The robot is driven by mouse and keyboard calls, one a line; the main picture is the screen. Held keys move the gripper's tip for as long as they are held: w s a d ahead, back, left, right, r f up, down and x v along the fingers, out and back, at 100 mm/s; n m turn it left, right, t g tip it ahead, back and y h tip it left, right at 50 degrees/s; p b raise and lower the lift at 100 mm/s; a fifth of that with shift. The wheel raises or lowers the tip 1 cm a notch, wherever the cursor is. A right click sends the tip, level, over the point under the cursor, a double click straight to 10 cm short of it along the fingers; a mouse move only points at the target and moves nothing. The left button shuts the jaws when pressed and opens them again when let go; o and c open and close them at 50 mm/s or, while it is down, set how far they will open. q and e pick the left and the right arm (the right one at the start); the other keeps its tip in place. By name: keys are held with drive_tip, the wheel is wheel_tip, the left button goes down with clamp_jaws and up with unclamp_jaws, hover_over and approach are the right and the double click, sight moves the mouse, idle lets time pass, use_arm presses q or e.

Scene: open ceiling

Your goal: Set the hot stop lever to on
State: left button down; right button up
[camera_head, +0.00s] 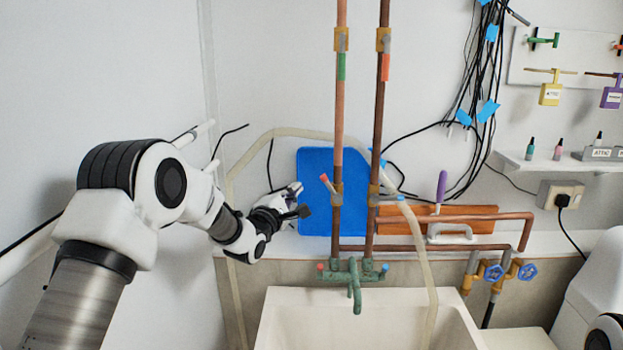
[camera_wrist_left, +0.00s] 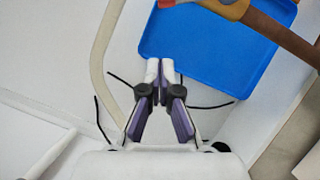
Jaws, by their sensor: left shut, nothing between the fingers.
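The left copper pipe (camera_head: 337,120) carries a brass valve (camera_head: 337,194) with a red-tipped lever (camera_head: 326,182) that slants up and to the left; I take this for the hot stop lever. In the left wrist view the lever's red end (camera_wrist_left: 166,3) and the brass valve (camera_wrist_left: 222,7) show at the top edge, partly cut off. My left gripper (camera_head: 301,200) is just left of and below the lever, apart from it. Its fingers (camera_wrist_left: 160,68) are shut and empty, pointing toward the blue board. My right gripper is out of view.
A blue board (camera_head: 315,163) leans behind the pipes. A pale hose (camera_head: 420,240) loops over to the sink (camera_head: 290,300). A green mixer tap (camera_head: 354,272) has red and blue ends. A green lever (camera_head: 341,66) and a red lever (camera_head: 385,67) sit higher up.

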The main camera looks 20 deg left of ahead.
sight(331, 189)
use_arm(q)
drive_tip(key=d, duration=0.1)
drive_tip(key=w+d+r, duration=0.1)
drive_tip(key=w+d+p, duration=0.1)
drive_tip(key=d, duration=0.1)
drive_tip(key=shift+r, duration=0.4)
drive_tip(key=shift+w+a+f, duration=0.1)
